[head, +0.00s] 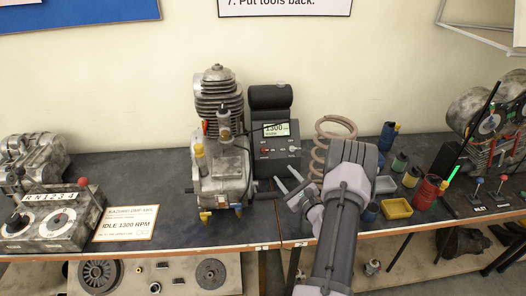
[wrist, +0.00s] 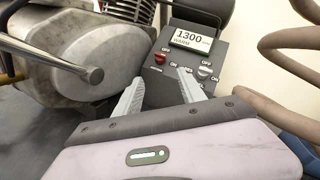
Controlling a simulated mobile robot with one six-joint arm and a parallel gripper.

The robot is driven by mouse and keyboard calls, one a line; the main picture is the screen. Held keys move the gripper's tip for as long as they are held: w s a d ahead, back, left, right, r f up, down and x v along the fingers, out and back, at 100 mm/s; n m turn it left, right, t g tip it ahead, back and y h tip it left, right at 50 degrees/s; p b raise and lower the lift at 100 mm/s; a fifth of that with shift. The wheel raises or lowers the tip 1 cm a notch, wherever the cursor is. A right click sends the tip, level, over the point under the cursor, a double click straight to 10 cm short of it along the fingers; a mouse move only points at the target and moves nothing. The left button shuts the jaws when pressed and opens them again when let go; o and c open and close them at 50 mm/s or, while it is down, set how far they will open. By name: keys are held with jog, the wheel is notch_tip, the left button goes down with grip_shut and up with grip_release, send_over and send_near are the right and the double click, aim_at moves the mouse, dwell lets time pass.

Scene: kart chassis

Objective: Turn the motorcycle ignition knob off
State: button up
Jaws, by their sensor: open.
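A dark control panel (head: 276,138) stands right of the engine, its screen reading 1300. It also shows in the wrist view (wrist: 148,81), with "1300" and "WARM" on the screen. It carries a red knob (wrist: 161,57) on the left and a silver-grey knob (wrist: 204,73) on the right, with ON and OFF marks nearby. I cannot read which one is labelled ignition. My gripper (head: 285,176) is open and empty in front of the panel. In the wrist view its fingers (wrist: 160,78) point at the panel's lower part, below and apart from the red knob; the right fingertip is near the silver knob.
The engine (head: 222,150) stands close on the left, its lever (wrist: 70,66) reaching toward the panel. A coil spring (head: 333,140) is close on the right. Several small tubs and a red can (head: 428,192) stand farther right. A paper card (head: 124,222) lies on the bench left.

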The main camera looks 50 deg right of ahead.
aim_at(265, 151)
jog(key=b+x, duration=0.3)
jog(key=x, duration=1.1)
jog(key=shift+f, duration=0.1)
jog(key=shift+w+d, duration=0.15)
jog(key=shift+w, duration=0.25)
